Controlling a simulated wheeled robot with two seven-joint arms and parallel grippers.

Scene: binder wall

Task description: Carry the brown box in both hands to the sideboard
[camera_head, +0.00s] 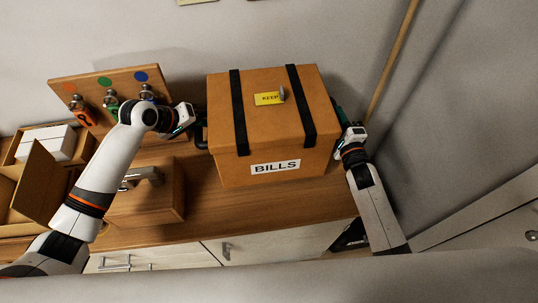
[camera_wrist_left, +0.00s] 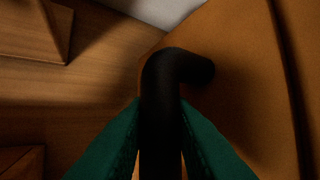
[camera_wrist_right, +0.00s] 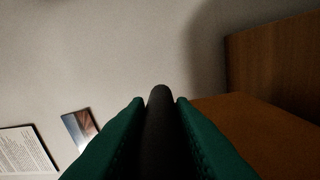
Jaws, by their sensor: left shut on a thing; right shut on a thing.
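The brown box (camera_head: 270,155) has two black straps, a yellow "KEEP" note and a white "BILLS" label. In the head view it is over the right part of the wooden sideboard top (camera_head: 215,222); I cannot tell whether its base touches. My left gripper (camera_head: 196,125) is at the box's left side, shut on a black handle (camera_wrist_left: 168,90), with green fingers on both sides of it. My right gripper (camera_head: 345,128) is at the box's right side, shut on the other black handle (camera_wrist_right: 158,125). The box's underside is hidden.
A wooden board with hooks and coloured dots (camera_head: 105,85) stands at the back left. A wooden box with a metal handle (camera_head: 150,198) is left of the brown box. An open carton (camera_head: 38,185) is further left. A wooden pole (camera_head: 392,60) leans on the wall at right.

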